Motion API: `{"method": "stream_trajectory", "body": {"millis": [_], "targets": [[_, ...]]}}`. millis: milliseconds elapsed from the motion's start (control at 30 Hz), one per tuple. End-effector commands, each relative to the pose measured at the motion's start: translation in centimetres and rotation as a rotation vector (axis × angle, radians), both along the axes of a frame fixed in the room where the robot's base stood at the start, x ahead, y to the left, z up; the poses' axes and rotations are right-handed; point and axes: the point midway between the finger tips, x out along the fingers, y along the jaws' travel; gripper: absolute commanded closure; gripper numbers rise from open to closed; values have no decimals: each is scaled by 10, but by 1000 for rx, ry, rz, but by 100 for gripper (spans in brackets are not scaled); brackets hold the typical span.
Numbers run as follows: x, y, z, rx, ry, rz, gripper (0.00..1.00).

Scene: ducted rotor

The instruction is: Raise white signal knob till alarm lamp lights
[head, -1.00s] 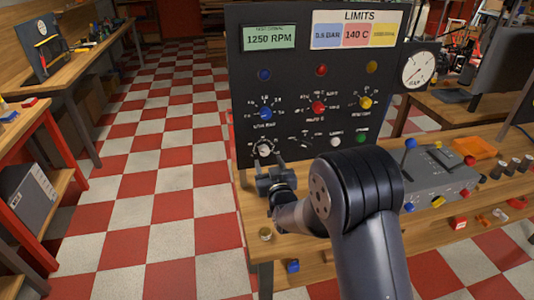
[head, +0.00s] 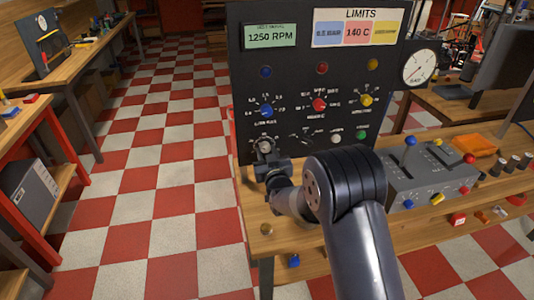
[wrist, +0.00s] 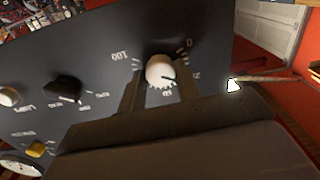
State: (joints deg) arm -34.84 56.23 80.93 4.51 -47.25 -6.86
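The white signal knob (head: 265,147) is at the lower left of the dark upright panel (head: 300,85). In the wrist view the white knob (wrist: 160,72) is inside a scale marked 0, 50 and 100, its dark pointer between 50 and 0. My gripper (head: 265,160) is at the knob; in the wrist view its two fingers (wrist: 158,92) stand on either side, apparently with small gaps. Blue (head: 266,72), red (head: 322,68) and yellow (head: 373,64) lamps in the upper row look dark. Which is the alarm lamp cannot be told.
Blue (head: 267,111), red (head: 320,104) and yellow (head: 366,100) knobs sit above and right of the white one. A display (head: 270,36) reads 1250 RPM, beside a LIMITS plate (head: 358,30). A grey control box (head: 430,175) stands right of my arm.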

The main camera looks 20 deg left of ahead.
Motion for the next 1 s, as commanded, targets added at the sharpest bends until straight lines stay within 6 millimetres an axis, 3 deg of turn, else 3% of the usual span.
{"method": "stream_trajectory", "body": {"millis": [300,1000], "targets": [[0,0,0,0,0,0,92],[0,1,-1,158,95,0,92]]}}
